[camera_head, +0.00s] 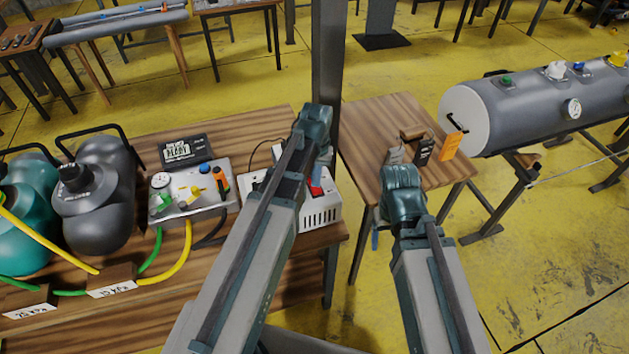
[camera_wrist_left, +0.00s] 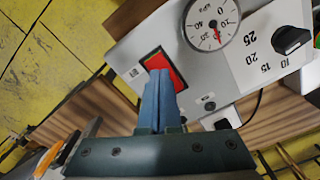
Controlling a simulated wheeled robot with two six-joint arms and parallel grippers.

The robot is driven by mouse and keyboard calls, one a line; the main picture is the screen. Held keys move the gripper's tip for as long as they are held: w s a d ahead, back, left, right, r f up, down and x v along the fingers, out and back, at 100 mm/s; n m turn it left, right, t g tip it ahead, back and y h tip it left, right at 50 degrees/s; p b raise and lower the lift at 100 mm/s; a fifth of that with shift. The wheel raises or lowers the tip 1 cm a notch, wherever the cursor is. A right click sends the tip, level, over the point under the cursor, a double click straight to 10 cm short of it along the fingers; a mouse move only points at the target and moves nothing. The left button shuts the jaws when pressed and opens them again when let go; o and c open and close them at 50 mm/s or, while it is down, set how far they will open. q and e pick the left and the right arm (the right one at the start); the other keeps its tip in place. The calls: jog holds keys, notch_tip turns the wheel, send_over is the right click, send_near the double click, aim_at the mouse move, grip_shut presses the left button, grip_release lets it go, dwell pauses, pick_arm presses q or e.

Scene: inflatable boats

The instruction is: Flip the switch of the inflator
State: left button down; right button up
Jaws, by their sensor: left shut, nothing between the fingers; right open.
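The inflator (camera_head: 322,212) is a white box at the right end of the wooden bench, partly hidden behind my left arm. Its red switch (camera_head: 316,188) shows beside that arm. In the left wrist view, the inflator's panel (camera_wrist_left: 240,70) is close, with the red switch (camera_wrist_left: 153,60) in a dark frame. My left gripper (camera_wrist_left: 160,76) is shut and empty. Its blue fingertips overlap the switch's lower part in the picture; I cannot tell whether they touch it. My right gripper (camera_head: 403,188) is open, over the small table's front edge; its fingers are not clearly visible.
The panel has a round gauge (camera_wrist_left: 211,22) and a black knob (camera_wrist_left: 290,40). A grey valve box (camera_head: 195,210) with hoses stands left of the inflator. A dark post (camera_head: 326,60) rises behind. The small table (camera_head: 365,130) holds several small items; a grey tank (camera_head: 530,115) stands right.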

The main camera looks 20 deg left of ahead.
aim_at(317, 189)
pick_arm(q)
notch_tip(317, 189, up, 6)
jog(key=p, duration=0.5)
jog(key=s+d+f+m+b, duration=0.1)
jog(key=s+d+m, duration=0.1)
jog(key=s+d, duration=0.3)
jog(key=s+d+f+m+y+b, duration=0.1)
jog(key=s+d+m, duration=0.1)
jog(key=s+d, duration=0.3)
jog(key=s, duration=0.4)
jog(key=shift+s+d+f+m, duration=0.15)
jog(key=shift+d+f+m, duration=0.1)
jog(key=shift+m, duration=0.05)
